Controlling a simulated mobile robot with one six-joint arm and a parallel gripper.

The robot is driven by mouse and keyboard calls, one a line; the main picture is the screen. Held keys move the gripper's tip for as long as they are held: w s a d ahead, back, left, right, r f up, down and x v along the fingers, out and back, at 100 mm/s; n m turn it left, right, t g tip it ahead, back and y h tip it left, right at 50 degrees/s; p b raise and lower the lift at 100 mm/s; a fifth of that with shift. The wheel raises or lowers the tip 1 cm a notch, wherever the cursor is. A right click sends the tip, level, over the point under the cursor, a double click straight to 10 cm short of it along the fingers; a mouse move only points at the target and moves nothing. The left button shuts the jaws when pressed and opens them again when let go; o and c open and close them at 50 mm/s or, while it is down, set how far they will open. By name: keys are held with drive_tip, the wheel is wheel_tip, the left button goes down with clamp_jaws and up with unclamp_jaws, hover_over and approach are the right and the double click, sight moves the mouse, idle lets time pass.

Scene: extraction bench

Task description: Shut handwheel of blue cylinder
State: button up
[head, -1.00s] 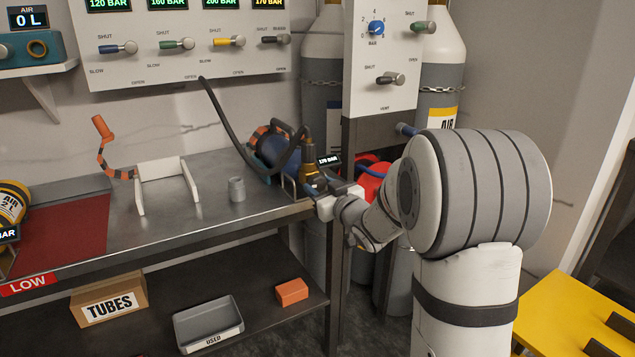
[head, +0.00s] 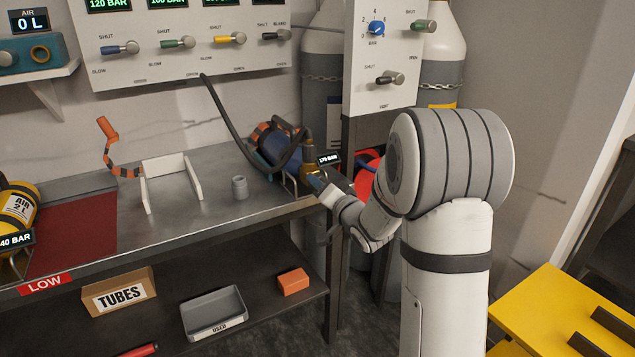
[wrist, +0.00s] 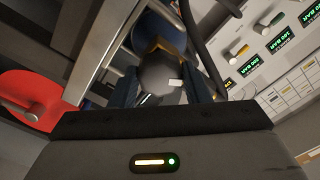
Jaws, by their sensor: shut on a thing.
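The blue cylinder (head: 283,150) lies on the bench in a low cradle, with a brass valve (head: 306,170) at its near right end. A display reading 170 BAR stands beside the valve. My gripper (head: 318,182) is at that end, and its jaws are hard to make out in the head view. In the wrist view, the dark round handwheel (wrist: 163,72) with a white mark sits between the two fingers of my gripper (wrist: 165,88), which are shut on it. The blue cylinder (wrist: 150,28) shows behind the handwheel, partly hidden.
A black hose (head: 222,112) runs from the wall panel (head: 190,65) to the valve. A grey cup (head: 240,188) and a white stand (head: 165,170) are on the bench. A red object (head: 366,178) is right of the gripper. A yellow surface (head: 555,310) is at lower right.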

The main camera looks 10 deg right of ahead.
drive_tip(key=m+p, duration=0.2)
drive_tip(key=m, duration=0.4)
drive_tip(key=shift+p, duration=0.4)
drive_tip(key=shift+m, duration=0.3)
drive_tip(key=o, duration=1)
drive_tip(key=shift+s, duration=0.1)
drive_tip(key=v, duration=0.7)
drive_tip(key=shift+s+p, duration=0.25)
drive_tip(key=shift+p, duration=0.05)
drive_tip(key=shift+r, duration=0.1)
